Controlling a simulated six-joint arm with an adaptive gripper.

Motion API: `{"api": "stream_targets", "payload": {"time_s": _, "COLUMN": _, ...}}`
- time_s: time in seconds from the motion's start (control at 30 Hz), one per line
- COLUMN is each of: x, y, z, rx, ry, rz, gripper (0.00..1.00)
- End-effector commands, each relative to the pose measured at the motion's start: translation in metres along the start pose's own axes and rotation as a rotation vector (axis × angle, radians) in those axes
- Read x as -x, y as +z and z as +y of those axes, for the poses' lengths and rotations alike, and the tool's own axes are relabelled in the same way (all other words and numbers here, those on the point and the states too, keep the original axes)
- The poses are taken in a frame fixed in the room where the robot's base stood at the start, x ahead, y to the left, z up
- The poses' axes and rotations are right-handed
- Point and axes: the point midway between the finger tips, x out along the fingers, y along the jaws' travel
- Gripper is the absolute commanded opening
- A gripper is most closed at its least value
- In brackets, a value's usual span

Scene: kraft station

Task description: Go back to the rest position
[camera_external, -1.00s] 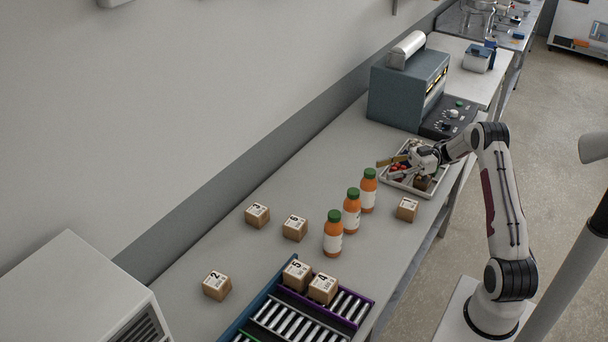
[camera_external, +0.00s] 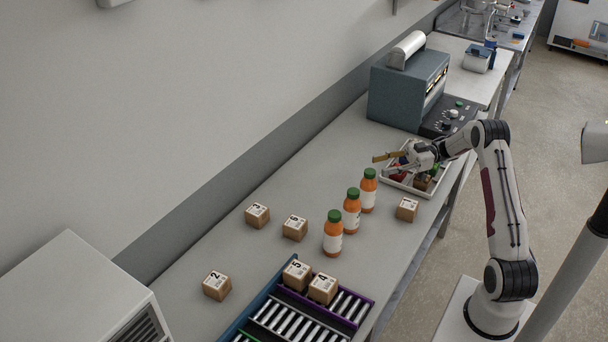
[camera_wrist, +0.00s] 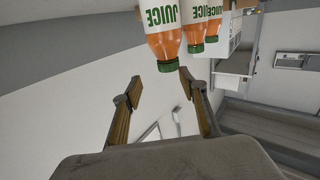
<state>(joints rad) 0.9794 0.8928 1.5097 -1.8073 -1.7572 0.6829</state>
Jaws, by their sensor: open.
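My gripper (camera_external: 385,164) is open and empty, above the left side of a white tray (camera_external: 434,187) holding small mixed items. In the wrist view its two fingers (camera_wrist: 164,102) stand apart with nothing between them. Three orange juice bottles (camera_external: 352,210) with green caps stand in a row in front of the tray. The bottles also show at the top of the wrist view (camera_wrist: 164,38), beyond the fingertips.
Loose numbered boxes (camera_external: 257,215) stand on the table, with one (camera_external: 407,209) right of the bottles. Two boxes (camera_external: 323,288) sit on a roller rack (camera_external: 345,306) at the front. A grey-blue machine (camera_external: 408,92) stands behind the tray.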

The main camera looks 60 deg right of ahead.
Motion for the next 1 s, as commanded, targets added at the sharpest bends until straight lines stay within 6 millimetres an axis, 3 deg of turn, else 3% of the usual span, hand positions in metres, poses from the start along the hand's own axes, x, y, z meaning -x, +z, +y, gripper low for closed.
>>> {"api": "stream_targets", "payload": {"time_s": 0.6, "x": -0.082, "y": -0.093, "z": 0.073, "rx": 0.231, "ry": 0.373, "rz": -0.16, "gripper": 0.42}}
{"api": "stream_targets", "payload": {"time_s": 1.0, "x": -0.111, "y": -0.163, "z": 0.088, "rx": 0.31, "ry": 0.654, "rz": -0.264, "gripper": 0.42}}
